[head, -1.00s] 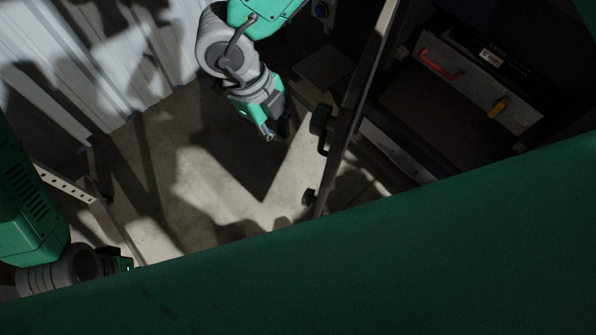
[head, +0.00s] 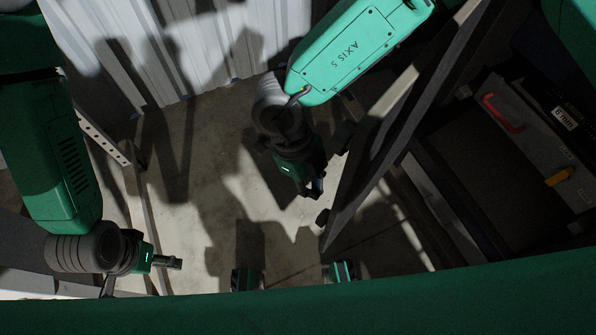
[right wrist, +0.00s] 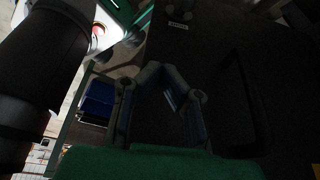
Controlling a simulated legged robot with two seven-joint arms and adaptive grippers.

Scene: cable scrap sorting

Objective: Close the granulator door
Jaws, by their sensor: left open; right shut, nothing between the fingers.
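The granulator door (head: 385,140) stands open in the head view, a dark panel seen nearly edge-on and slanting down to the left from the machine. A small dark knob (head: 323,216) shows near its lower end. The granulator (head: 540,135) is at the right, with its dark opening facing the door. My right gripper (head: 315,188) is shut and empty, on the door's left side, close to it; contact cannot be told. Its closed fingers also show in the right wrist view (right wrist: 165,85), before a dark surface. My left gripper (head: 174,262) is open and empty at the lower left, well away from the door.
A corrugated wall (head: 220,45) stands at the back and a perforated metal frame (head: 103,138) at the left. Concrete floor (head: 200,200) lies open between frame and door.

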